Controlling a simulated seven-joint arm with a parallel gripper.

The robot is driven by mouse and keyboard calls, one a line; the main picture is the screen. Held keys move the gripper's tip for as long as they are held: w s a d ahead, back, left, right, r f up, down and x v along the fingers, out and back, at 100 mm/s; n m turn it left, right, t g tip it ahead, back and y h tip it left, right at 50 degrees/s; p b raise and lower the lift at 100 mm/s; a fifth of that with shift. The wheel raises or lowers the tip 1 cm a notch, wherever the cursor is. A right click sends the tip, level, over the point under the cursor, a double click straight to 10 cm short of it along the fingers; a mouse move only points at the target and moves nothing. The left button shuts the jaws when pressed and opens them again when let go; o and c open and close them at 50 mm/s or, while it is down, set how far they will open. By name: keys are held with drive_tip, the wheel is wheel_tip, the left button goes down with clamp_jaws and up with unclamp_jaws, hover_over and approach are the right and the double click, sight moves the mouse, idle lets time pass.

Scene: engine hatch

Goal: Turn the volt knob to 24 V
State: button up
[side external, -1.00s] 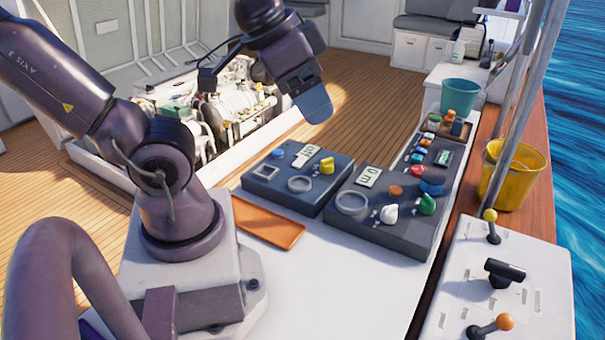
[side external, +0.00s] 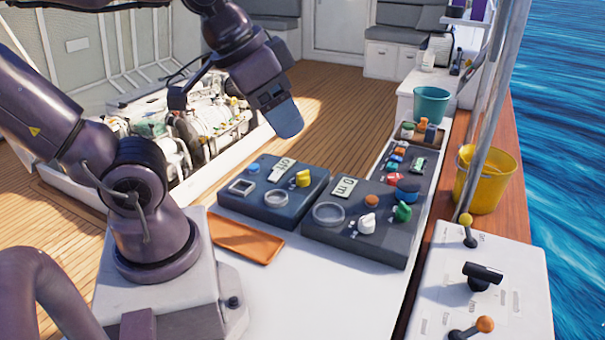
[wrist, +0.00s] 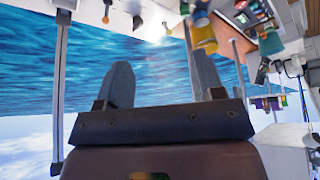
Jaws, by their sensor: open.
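Two dark blue-grey control boxes stand on the white bench. The left box (side external: 257,209) carries a yellow knob (side external: 303,178), a blue button, a square frame, a ring and a small white display (side external: 283,169). The right box (side external: 369,247) carries a white knob (side external: 367,222), a green knob (side external: 403,212), an orange button and a display (side external: 345,187) that seems to read "0 m". I cannot read which knob is the volt knob. My gripper (side external: 286,125) is above and behind the left box, touching nothing. In the wrist view my gripper (wrist: 160,78) has its fingers apart and empty.
A smaller panel (side external: 408,165) with coloured buttons is behind the right box. A lever console (side external: 480,300), yellow bucket (side external: 485,180), teal bucket (side external: 431,105) and metal poles stand right. The engine (side external: 205,125) is behind my arm.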

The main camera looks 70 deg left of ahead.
drive_tip(key=w+a+f+n+g, duration=0.2)
drive_tip(key=w+a+f+n, duration=0.2)
drive_tip(key=a, duration=0.3)
drive_tip(key=w+a+f+n+g, duration=0.3)
drive_tip(key=a+f, duration=0.1)
drive_tip(key=a, duration=0.2)
drive_tip(key=n, duration=1.1)
approach(303, 172)
drive_tip(key=shift+g, duration=0.3)
drive_tip(key=f, duration=1)
drive_tip(key=shift+w+f, duration=0.25)
drive_tip(key=c, duration=0.9)
